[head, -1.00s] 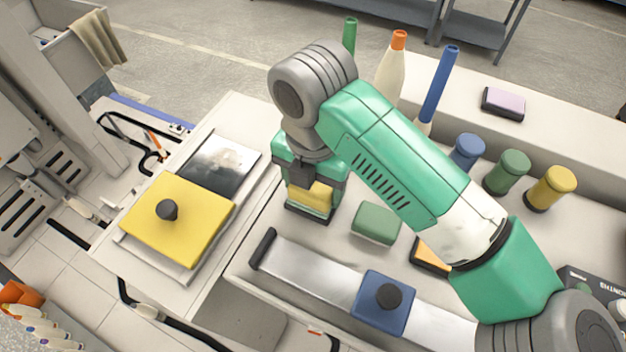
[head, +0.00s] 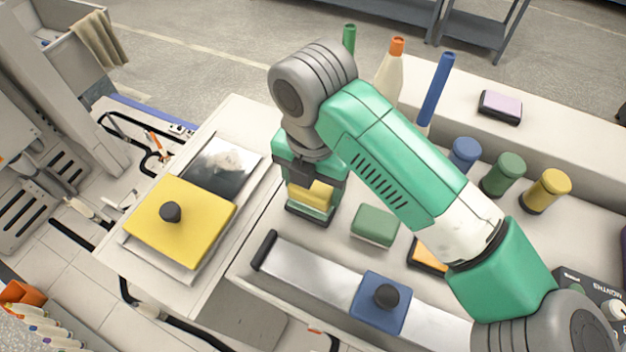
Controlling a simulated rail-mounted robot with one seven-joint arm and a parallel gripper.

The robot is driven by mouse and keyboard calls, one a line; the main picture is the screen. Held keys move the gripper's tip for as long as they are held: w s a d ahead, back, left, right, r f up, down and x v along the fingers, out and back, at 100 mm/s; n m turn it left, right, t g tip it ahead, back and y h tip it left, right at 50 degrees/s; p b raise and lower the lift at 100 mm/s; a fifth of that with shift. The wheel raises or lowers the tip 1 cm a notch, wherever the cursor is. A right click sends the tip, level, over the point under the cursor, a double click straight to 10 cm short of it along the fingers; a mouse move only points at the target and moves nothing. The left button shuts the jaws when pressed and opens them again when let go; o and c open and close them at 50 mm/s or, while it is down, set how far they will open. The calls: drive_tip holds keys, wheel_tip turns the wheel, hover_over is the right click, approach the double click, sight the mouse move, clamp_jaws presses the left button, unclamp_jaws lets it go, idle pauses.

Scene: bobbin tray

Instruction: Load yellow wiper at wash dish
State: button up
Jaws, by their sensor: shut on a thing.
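My gripper (head: 312,193) points down over the table, left of the green wiper. It is shut on the yellow wiper (head: 318,191), a small yellow block partly hidden by the jaws. I cannot tell whether the wiper touches the table. To the left is a pale square dish (head: 160,260) under a yellow lid (head: 200,218) with a dark knob. A long metallic tray (head: 310,270) in front bears a blue lid (head: 372,316) with a dark knob. I cannot tell which of these is the wash dish.
A green wiper (head: 375,224) lies close right of my gripper, and an orange and black one (head: 428,258) is partly behind my arm. Blue (head: 464,153), green (head: 502,176) and yellow (head: 546,190) capped jars stand right. A dark glossy plate (head: 222,165) lies behind the yellow lid.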

wheel_tip(320, 180, up, 6)
drive_tip(key=p, duration=0.4)
drive_tip(key=shift+f, duration=0.15)
idle(0.5)
